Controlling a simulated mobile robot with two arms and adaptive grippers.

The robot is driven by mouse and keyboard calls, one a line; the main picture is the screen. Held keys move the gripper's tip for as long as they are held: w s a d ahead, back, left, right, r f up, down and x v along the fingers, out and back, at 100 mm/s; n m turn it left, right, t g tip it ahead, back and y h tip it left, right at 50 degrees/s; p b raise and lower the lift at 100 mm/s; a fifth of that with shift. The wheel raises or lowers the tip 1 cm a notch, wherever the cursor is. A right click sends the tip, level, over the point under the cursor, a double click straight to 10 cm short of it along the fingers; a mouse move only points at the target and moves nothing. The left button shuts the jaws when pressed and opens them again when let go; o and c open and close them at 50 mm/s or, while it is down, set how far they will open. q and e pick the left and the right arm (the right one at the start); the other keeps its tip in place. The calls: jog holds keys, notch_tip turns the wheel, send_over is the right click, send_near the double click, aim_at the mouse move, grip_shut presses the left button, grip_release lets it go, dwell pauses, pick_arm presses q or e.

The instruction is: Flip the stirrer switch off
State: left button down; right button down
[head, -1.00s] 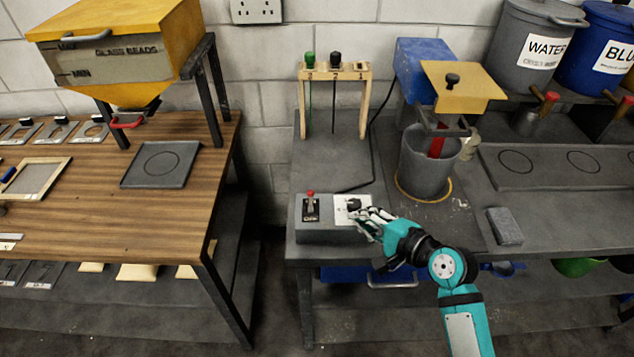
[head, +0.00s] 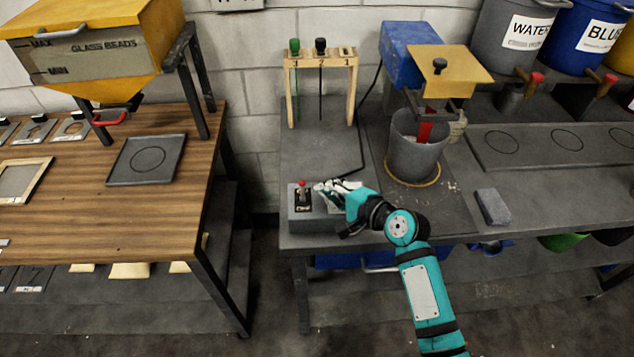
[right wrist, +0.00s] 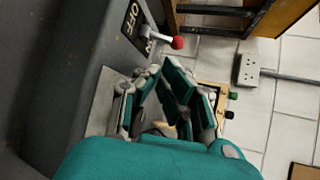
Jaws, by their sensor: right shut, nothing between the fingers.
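The stirrer switch (head: 302,190) is a small toggle with a red ball tip. It stands on a black plate at the left of a grey box (head: 301,221) near the bench's front edge. In the right wrist view the red tip (right wrist: 177,42) and lever show beside the plate's OFF lettering (right wrist: 133,22). My right gripper (head: 320,187) is shut and empty, just right of the switch; a small gap shows in the wrist view, where the fingers (right wrist: 168,72) are close to the lever. My left gripper is out of view.
A grey bucket (head: 415,157) stands under the blue stirrer (head: 408,48) to the right. A wooden rack (head: 292,90) with green and black knobs stands behind the box. A grey block (head: 492,207) lies farther right. A floor gap separates the wooden table (head: 100,220).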

aim_at(317, 193)
jog(key=shift+x, duration=1.95)
jog(key=shift+f, duration=0.1)
jog(key=shift+s+t+b, duration=0.1)
jog(key=shift+t+b, duration=0.2)
